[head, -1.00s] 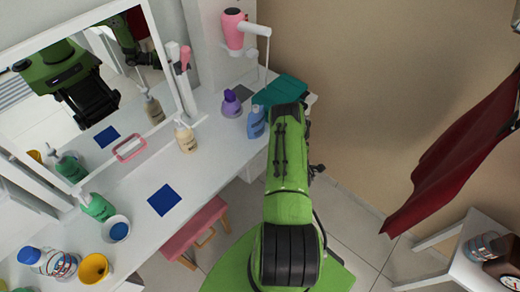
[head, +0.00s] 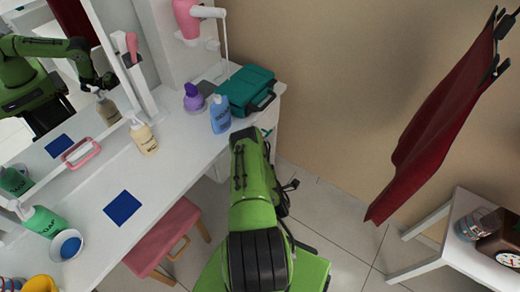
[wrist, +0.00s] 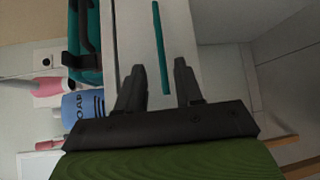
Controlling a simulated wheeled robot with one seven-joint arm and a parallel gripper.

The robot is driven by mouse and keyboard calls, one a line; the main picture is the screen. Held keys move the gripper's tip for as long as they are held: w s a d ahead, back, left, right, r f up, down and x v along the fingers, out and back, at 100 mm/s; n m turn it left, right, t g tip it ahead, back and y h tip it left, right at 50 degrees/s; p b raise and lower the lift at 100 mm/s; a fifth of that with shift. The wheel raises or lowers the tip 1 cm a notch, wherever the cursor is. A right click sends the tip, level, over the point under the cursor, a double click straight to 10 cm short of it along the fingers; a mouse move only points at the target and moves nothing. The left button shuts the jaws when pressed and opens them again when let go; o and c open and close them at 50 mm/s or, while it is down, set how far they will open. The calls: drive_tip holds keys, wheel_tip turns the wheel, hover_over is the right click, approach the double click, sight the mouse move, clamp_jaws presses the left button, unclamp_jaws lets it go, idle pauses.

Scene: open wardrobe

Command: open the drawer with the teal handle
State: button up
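The teal handle (wrist: 159,40) is a thin straight bar on a pale drawer front (wrist: 128,25) in the wrist view. My gripper (wrist: 159,66) is open, with its two dark fingers apart and nothing seen held. The handle's line runs between the fingers in the picture; I cannot tell how far it is in depth, and no contact shows. The drawer looks shut. In the head view my green arm covers most of the drawer side below the white counter (head: 180,140), and my gripper is mostly hidden there.
A teal case (head: 245,88), a blue bottle (head: 220,115) and a purple bottle (head: 194,98) stand on the counter near the drawer. A pink stool (head: 165,240) stands at left. A red garment (head: 440,130) hangs at right above a white table (head: 460,245). Floor between is clear.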

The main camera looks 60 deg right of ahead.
drive_tip(key=b, duration=0.4)
drive_tip(key=shift+w+d+f, duration=0.2)
drive_tip(key=shift+f, duration=0.2)
drive_tip(key=shift+w+b, duration=0.1)
drive_tip(key=shift+b, duration=0.55)
drive_tip(key=x, duration=0.3)
drive_tip(key=b+x, duration=0.1)
drive_tip(key=x, duration=0.6)
drive_tip(key=shift+w+d+r+b, duration=0.2)
drive_tip(key=shift+r+b, duration=0.1)
drive_tip(key=shift+c, duration=0.4)
clamp_jaws()
